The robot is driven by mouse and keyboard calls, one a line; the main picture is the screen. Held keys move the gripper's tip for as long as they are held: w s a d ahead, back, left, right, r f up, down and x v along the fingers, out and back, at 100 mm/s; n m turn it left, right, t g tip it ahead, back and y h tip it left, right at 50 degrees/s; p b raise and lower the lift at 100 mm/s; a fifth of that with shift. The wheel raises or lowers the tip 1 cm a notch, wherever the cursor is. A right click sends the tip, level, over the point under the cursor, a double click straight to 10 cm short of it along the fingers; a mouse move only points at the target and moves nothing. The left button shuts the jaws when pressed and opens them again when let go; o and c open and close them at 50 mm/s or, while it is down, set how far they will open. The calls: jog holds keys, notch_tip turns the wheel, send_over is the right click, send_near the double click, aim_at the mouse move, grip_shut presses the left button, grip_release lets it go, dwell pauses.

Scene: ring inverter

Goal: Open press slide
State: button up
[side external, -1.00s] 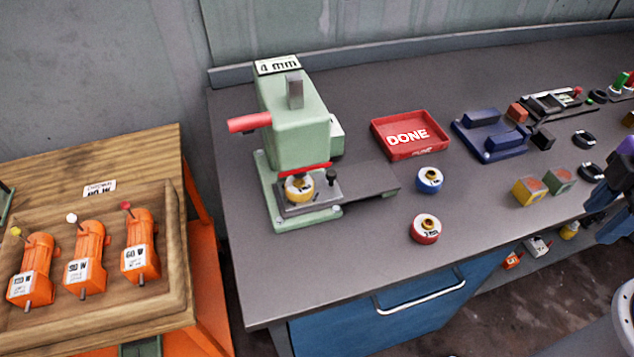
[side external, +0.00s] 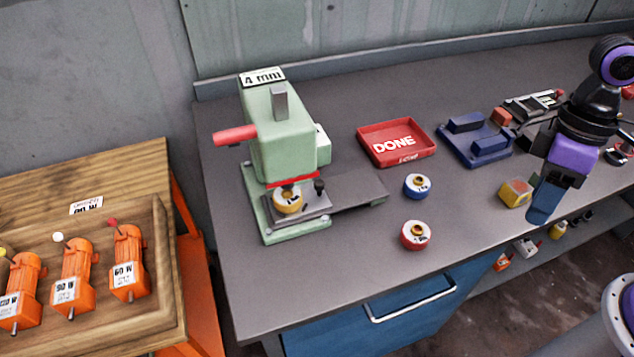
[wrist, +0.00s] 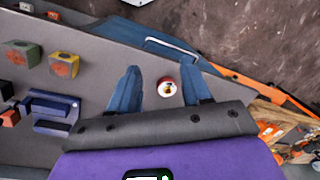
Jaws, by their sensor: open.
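The green press (side external: 280,140) stands at the left of the bench with a "4 mm" sign on top and a red lever. Its grey slide plate (side external: 312,205) is under the press head, with a black knob (side external: 319,186) on it. A yellow ring part (side external: 288,200) sits on the plate below the head. A dark flat rail (side external: 362,191) extends to the right of the plate. My gripper (side external: 543,214) is above the right part of the bench, well away from the press. In the wrist view its blue fingers (wrist: 161,72) are apart with nothing held.
A blue-rimmed ring (side external: 417,186) and a red-rimmed ring (side external: 416,235) lie right of the press. Behind them are a red DONE tray (side external: 378,158) and a dark blue fixture (side external: 460,151). A yellow block (side external: 515,193) is close to my gripper. Bench between rings and press is clear.

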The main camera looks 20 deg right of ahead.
jog(key=w+a+m+g+y, duration=0.2)
jog(key=w+a+m, duration=0.4)
jog(key=w, duration=0.1)
jog(key=m+t+y, duration=0.1)
jog(key=m+y, duration=0.5)
jog(key=m, duration=1)
send_near(321, 181)
jog(key=x, duration=1)
jog(key=shift+a+f, duration=0.1)
jog(key=shift+a, duration=0.05)
